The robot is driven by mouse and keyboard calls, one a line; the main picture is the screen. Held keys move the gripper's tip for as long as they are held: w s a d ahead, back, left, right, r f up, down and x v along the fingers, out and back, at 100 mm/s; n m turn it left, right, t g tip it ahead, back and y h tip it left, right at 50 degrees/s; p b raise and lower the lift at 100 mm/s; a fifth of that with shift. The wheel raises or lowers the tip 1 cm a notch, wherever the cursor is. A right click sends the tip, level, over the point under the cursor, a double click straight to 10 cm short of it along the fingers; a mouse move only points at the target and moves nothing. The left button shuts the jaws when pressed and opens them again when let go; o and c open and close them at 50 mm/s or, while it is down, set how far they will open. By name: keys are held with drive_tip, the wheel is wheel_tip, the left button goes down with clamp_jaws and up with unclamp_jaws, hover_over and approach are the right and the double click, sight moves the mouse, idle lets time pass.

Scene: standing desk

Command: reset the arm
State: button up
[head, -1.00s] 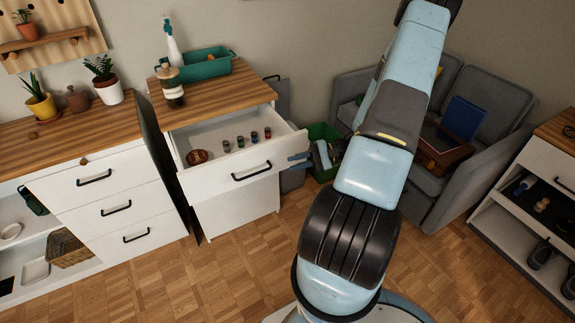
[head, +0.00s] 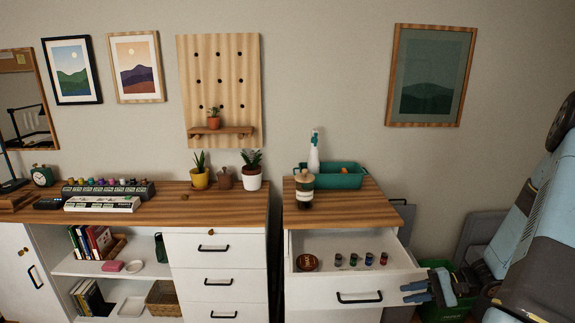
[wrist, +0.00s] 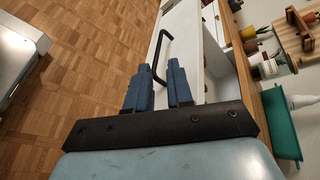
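My gripper (head: 404,292) is at the right end of the open drawer (head: 318,285) in the head view, its blue fingers pointing left. In the wrist view my gripper (wrist: 159,66) shows two blue fingers apart with nothing between them. The drawer's dark handle (wrist: 160,48) lies beyond the fingertips, apart from them as far as I can tell. My arm comes in from the right edge of the head view.
The drawer holds a round brown tin (head: 307,262) and several small bottles (head: 354,260). A teal tray (head: 345,176) and a jar (head: 304,190) stand on the cabinet top above. A green bin (head: 447,308) is under my gripper. Open floor (wrist: 80,60) lies left in the wrist view.

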drive_tip(key=s+a+r+n+t+h, duration=0.1)
drive_tip(key=s+a+r+h, duration=0.3)
drive_tip(key=r, duration=0.8)
drive_tip(key=s+a+r+n+t+h, duration=0.1)
drive_tip(key=s+a+r+n+h, duration=0.3)
drive_tip(key=r, duration=0.7)
drive_tip(key=s+a+r+n+t+h, duration=0.1)
drive_tip(key=s+a+r+n+h, duration=0.2)
drive_tip(key=s+r, duration=0.5)
wheel_tip(320, 180, up, 5)
drive_tip(key=a+h, duration=0.1)
drive_tip(key=h, duration=0.1)
drive_tip(key=shift+a+f+h, duration=0.15)
drive_tip(key=shift+a+h, duration=0.1)
drive_tip(key=shift+h, duration=0.05)
drive_tip(key=shift+w, duration=0.15)
